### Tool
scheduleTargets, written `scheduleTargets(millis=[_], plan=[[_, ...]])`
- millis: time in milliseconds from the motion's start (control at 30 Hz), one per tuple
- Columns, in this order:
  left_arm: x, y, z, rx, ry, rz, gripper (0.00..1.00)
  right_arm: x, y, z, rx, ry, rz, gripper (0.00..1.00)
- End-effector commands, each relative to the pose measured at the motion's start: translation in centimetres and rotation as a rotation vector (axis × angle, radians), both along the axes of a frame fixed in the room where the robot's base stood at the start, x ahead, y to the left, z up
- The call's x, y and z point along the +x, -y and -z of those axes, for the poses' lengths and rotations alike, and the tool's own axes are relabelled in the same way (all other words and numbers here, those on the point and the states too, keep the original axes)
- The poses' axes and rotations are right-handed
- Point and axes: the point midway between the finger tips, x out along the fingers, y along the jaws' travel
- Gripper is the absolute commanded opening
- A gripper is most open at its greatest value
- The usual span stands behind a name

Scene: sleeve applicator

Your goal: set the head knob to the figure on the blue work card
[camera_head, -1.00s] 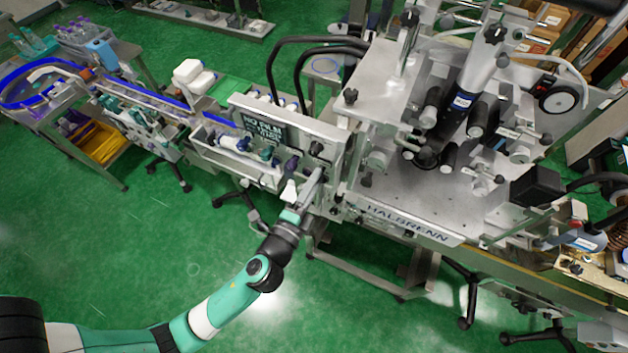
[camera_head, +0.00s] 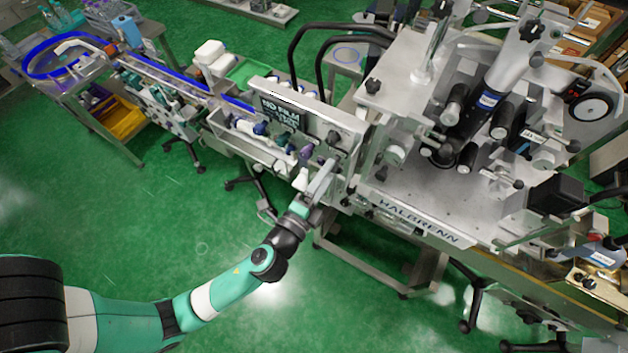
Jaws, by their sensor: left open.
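My left gripper (camera_head: 317,177) is open, in front of the lower right part of an upright metal panel. A black knob (camera_head: 333,137) sits on that panel, just above the fingers; I cannot tell whether it is the head knob. Its setting is too small to read. Whether the fingers touch the panel is unclear. A dark sign (camera_head: 281,112) with pale lettering is on the panel, left of the knob. I cannot make out a blue work card with a readable figure. My right gripper is not in view.
A large metal machine (camera_head: 418,222) with rollers and several black knobs stands right of the panel. A narrow tray (camera_head: 225,133) holding bottles runs along the panel's front. Black curved bars (camera_head: 300,45) rise behind it. Green floor (camera_head: 150,225) is clear at the lower left.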

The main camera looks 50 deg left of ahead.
Motion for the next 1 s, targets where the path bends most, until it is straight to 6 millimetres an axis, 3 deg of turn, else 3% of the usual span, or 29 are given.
scheduleTargets(millis=[300,400,600,1000], plan=[[-7.0,3.1,0.5,0.000,-0.001,0.009,0.66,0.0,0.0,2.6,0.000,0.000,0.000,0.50],[-8.3,3.7,0.3,0.001,-0.002,0.006,0.66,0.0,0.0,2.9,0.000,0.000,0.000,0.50],[-9.6,4.0,0.0,-0.001,0.000,0.001,0.66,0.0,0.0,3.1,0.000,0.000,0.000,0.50],[-9.5,3.9,0.0,-0.001,0.000,-0.001,0.66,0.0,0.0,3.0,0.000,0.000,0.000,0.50]])
